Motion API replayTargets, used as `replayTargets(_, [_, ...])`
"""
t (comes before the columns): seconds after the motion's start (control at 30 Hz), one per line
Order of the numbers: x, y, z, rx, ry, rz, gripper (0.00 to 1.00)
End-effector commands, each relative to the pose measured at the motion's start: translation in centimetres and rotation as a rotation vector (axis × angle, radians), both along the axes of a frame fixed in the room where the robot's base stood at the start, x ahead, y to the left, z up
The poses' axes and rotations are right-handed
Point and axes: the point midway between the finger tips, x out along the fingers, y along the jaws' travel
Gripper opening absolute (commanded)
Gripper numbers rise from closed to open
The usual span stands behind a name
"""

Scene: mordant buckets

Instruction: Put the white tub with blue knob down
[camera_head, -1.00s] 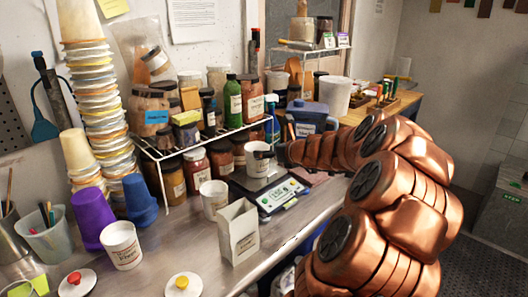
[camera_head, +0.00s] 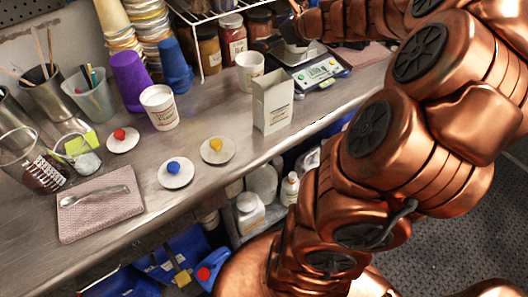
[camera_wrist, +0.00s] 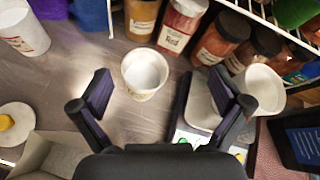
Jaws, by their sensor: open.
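No tub in view has a blue knob on it. A white lid with a blue knob (camera_head: 176,173) lies flat on the counter in the head view. An open white tub (camera_head: 250,72) stands left of the scale; in the wrist view it (camera_wrist: 145,74) shows between my fingertips, beyond them. Another white tub (camera_wrist: 262,90) is at the scale, partly behind my right finger; I cannot tell if they touch. My gripper (camera_wrist: 165,98) is open, with nothing seen between its pads. In the head view the gripper is small and partly cut off at the top.
A paper carton (camera_head: 272,102) stands before the scale (camera_head: 320,70). Lids with a red knob (camera_head: 122,140) and a yellow knob (camera_head: 217,150) lie nearby. A labelled tub (camera_head: 159,107) stands left, and jars line the back. Bare counter lies around the lids.

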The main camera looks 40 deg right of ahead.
Motion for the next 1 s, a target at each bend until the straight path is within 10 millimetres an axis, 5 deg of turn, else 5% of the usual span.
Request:
replayTargets(0.03, [0.3, 3.8, -0.1, -0.069, 0.015, 0.115, 1.0])
replayTargets(0.2, [-1.3, 14.6, -1.5, -0.318, 0.056, 0.504, 1.0])
replayTargets(0.4, [-6.6, 24.3, -4.1, -0.585, 0.086, 0.958, 1.0])
replayTargets(0.5, [-10.0, 27.5, -5.5, -0.713, 0.092, 1.179, 1.0])
replayTargets(0.73, [-19.1, 31.2, -8.6, -0.969, 0.107, 1.685, 1.0])
replayTargets(1.0, [-28.3, 29.5, -10.7, -1.198, 0.127, 2.216, 1.0])
